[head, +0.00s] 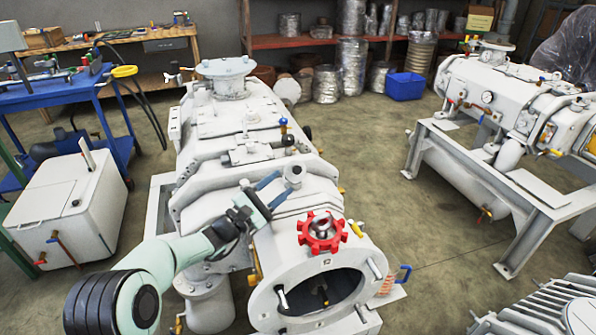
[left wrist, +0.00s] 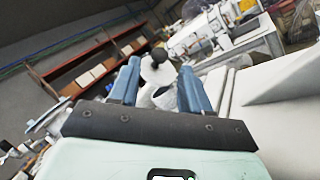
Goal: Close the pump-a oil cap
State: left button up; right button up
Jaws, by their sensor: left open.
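The large white pump (head: 245,125) stands in the middle of the head view. A small light-grey cap with a dark knob (head: 294,172) rises from its top; I take it for the oil cap. In the left wrist view the cap (left wrist: 157,72) appears as a pale disc, seemingly tilted up above a short pale cylinder (left wrist: 165,97). My left gripper (head: 284,184) is open, its blue fingers reaching toward the cap from the left. In the wrist view the cap shows between the fingers, with no clear contact. My right gripper is not in view.
A red star-shaped wheel (head: 321,232) sits on the pump's near end. Blue-topped (head: 283,125) and yellow (head: 356,228) valve handles stick up nearby. A second pump (head: 515,95) stands at right, a white box (head: 65,205) at left. Floor between the pumps is clear.

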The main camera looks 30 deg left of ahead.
aim_at(295, 172)
pick_arm(q)
jog(key=x, duration=0.7)
jog(key=shift+w, duration=0.15)
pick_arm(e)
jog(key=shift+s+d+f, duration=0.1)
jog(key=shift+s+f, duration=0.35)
